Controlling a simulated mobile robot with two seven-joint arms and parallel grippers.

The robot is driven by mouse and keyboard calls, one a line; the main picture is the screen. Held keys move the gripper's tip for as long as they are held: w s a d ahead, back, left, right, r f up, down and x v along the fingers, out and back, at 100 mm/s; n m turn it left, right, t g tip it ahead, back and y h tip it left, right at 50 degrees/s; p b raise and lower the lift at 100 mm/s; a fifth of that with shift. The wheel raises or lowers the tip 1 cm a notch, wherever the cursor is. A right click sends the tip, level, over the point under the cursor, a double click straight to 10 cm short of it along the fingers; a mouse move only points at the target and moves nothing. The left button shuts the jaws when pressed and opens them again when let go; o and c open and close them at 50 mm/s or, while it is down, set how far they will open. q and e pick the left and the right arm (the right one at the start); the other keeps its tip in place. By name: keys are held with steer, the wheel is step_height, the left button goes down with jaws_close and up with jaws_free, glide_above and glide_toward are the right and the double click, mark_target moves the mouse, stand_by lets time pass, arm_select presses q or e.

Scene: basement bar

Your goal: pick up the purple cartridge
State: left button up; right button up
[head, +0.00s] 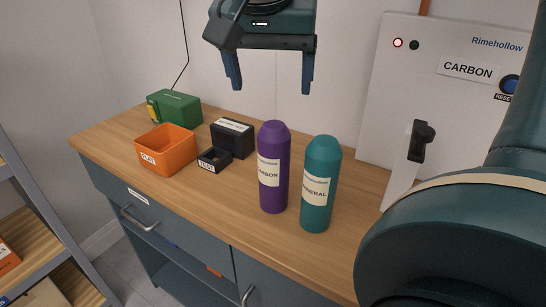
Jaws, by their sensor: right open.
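The purple cartridge (271,193) stands upright on the wooden counter (223,202), with a white label reading CARBON partly visible. A teal cartridge (317,212) labelled MINERAL stands upright close to its right. My right gripper (269,80) is open and empty at the top middle. Its two blue fingers point down, apart from each other, above the purple cartridge in the picture and not touching it. My left gripper is not in view.
An orange bin (165,160), a black box with an open front tray (229,139) and a green box (175,106) stand to the left. A white Rimehollow panel (390,85) labelled CARBON, with a black handle (420,140), is at the right. My arm covers the lower right.

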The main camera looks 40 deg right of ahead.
mark_target(274, 124)
steer(key=x, duration=1.2)
steer(key=shift+s+a+f+b, duration=0.2)
steer(key=shift+f+b, duration=0.1)
steer(key=shift+b, duration=0.1)
steer(key=c, duration=1.5)
steer(key=shift+r, duration=0.1)
steer(key=shift+c, duration=0.8)
